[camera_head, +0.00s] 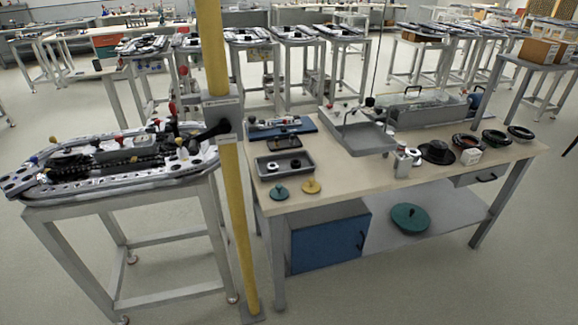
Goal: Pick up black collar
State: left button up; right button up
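Several dark ring-like parts lie along the right side of the wooden-topped workbench (330,185). One is a wide black disc with a raised middle (436,153). Beyond it lie a black ring with a reddish inside (466,142), a black ring with a greenish inside (494,138) and a plain black ring (520,133) at the far right. Small dark round parts also sit in a grey tray (284,175) at the bench's left. I cannot tell which of these is the black collar. Neither of my grippers is in view.
A yellow post (228,180) stands between the bench and a track table (110,196) on the left. A larger grey tray (365,149), a green knob (279,192) and a yellow knob (311,186) are on the bench. The bench's front middle is clear.

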aim_at(295, 164)
jog(key=l+u, duration=0.15)
jog(key=u, duration=0.25)
jog(key=i+l+u, duration=0.1)
jog(key=l+u, duration=0.25)
jog(key=u, duration=0.4)
jog(key=l+u, duration=0.2)
jog(key=l, duration=0.4)
jog(key=k+l+u, duration=0.2)
jog(key=l, duration=0.35)
jog(key=i, duration=0.1)
